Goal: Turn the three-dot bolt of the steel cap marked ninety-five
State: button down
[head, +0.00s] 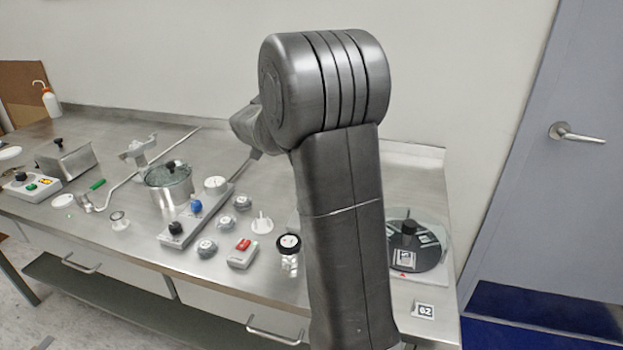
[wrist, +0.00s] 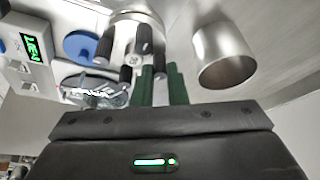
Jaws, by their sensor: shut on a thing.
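In the wrist view a steel cap (wrist: 124,22) with several black-gripped bolts stands just beyond my gripper. My gripper (wrist: 162,70) has dark green fingers, shut on a black bolt (wrist: 145,42) at the cap's near right; the exact contact is partly hidden by the fingers. Another black bolt (wrist: 105,45) stands to its left. Small marks show near the fingertips, but I cannot read the dots or the number ninety-five. In the head view my arm hides my gripper and the cap.
An open steel cup (wrist: 224,58) stands close right of my fingers. A blue round thing (wrist: 82,46) and a box with a green display (wrist: 32,47) lie left. The bench holds a glass-lidded pot (head: 168,186), a red-button box (head: 243,253) and a black turntable (head: 418,248).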

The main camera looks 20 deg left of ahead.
jog(key=c, duration=1.4)
grip_release()
jog(key=shift+c, duration=0.2)
